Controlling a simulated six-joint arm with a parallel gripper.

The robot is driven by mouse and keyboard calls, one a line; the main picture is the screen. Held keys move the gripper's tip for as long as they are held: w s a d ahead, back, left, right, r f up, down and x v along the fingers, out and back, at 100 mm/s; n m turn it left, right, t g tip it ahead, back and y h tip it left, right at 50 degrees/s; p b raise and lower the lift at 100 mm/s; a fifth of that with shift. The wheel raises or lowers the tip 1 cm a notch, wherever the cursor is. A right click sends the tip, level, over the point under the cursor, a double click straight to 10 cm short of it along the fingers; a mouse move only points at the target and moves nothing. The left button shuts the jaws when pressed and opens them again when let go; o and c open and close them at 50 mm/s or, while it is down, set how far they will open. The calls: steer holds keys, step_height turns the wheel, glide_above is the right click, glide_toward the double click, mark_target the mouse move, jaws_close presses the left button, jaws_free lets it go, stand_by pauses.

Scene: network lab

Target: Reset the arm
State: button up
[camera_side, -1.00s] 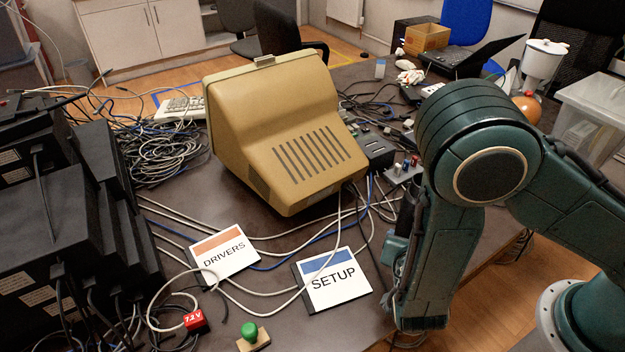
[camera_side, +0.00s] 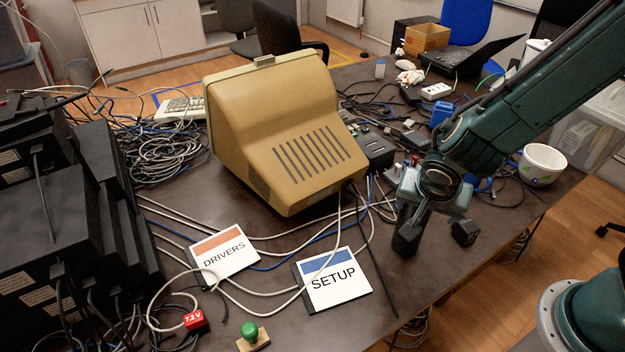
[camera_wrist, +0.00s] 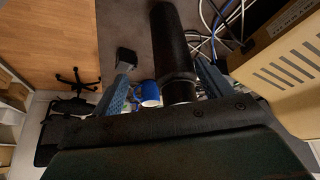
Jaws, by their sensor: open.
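My gripper (camera_side: 436,236) is in the side view, right of the beige monitor, low over the table. My teal arm reaches in from the upper right of the side view.
The beige monitor (camera_side: 275,130) stands left of my gripper. The DRIVERS box (camera_side: 222,253) and SETUP box (camera_side: 335,280) lie in front of it. A white pot (camera_side: 541,165) stands near the table's right edge. Cables run across the table (camera_side: 420,290). Black equipment (camera_side: 60,220) fills the left.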

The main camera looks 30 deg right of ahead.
steer(key=s+d+r+n+t+y, duration=0.1)
steer(key=s+r+n, duration=0.4)
steer(key=r, duration=0.5)
steer(key=s+d+r+n+t+y, duration=0.1)
steer(key=s+d+r+n+y, duration=0.2)
steer(key=s+d+r+n, duration=0.2)
steer(key=s+r+n, duration=0.1)
steer(key=s+r, duration=0.2)
steer(key=r, duration=0.2)
steer(key=shift+s+d+t+y, duration=0.3)
steer(key=shift+s, duration=0.05)
